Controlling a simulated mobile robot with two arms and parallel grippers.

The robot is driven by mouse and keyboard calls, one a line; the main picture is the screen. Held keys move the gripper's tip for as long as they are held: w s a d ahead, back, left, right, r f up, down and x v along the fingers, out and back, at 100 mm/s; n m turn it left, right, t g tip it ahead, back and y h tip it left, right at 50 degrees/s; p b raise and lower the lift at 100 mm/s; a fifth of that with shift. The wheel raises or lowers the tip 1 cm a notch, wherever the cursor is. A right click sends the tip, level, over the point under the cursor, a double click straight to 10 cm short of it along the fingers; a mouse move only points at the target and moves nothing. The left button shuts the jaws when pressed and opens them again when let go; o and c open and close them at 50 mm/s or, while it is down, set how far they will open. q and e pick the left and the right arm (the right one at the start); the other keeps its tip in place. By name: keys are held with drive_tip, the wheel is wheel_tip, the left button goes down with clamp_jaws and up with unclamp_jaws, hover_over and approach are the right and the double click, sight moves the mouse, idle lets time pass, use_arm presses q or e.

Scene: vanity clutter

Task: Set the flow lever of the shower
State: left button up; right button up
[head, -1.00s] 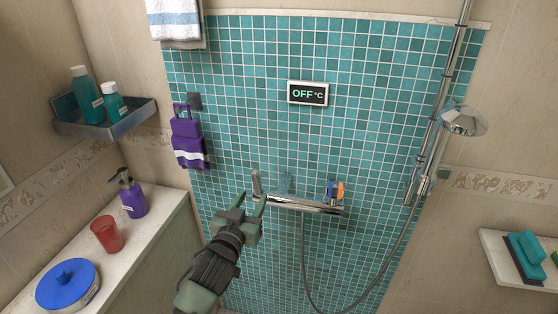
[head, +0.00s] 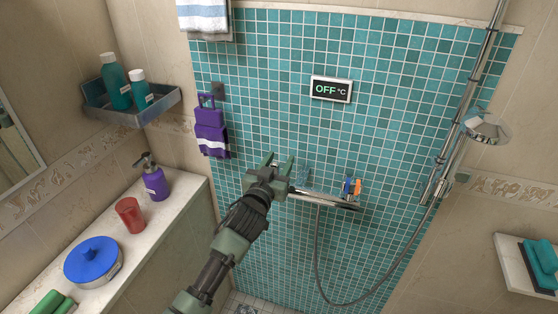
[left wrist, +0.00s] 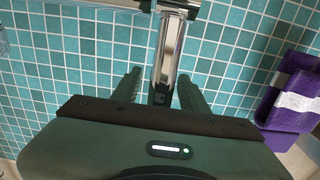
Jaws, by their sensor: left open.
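The shower mixer (head: 318,196) is a chrome bar on the teal tiled wall. My left gripper (head: 281,157) is at the mixer's left end in the head view and hides the lever there. In the left wrist view, a chrome lever (left wrist: 170,50) extends from the mixer bar (left wrist: 120,4) down between the two open fingers of my left gripper (left wrist: 158,76). Whether the fingers touch it I cannot tell. The mixer's right end carries blue and orange parts (head: 352,186). The wall display (head: 331,89) reads "OFF °C". My right gripper is not in view.
A shower hose (head: 318,250) hangs below the mixer, and a hand shower (head: 487,128) is at the right. A purple cloth (head: 211,130) hangs left of the mixer. The left ledge holds a purple pump bottle (head: 154,180), a red cup (head: 130,214) and a blue-lidded tub (head: 93,260).

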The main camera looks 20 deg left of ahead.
use_arm(q)
clamp_jaws()
drive_tip(key=shift+f, duration=0.1)
idle(1.2)
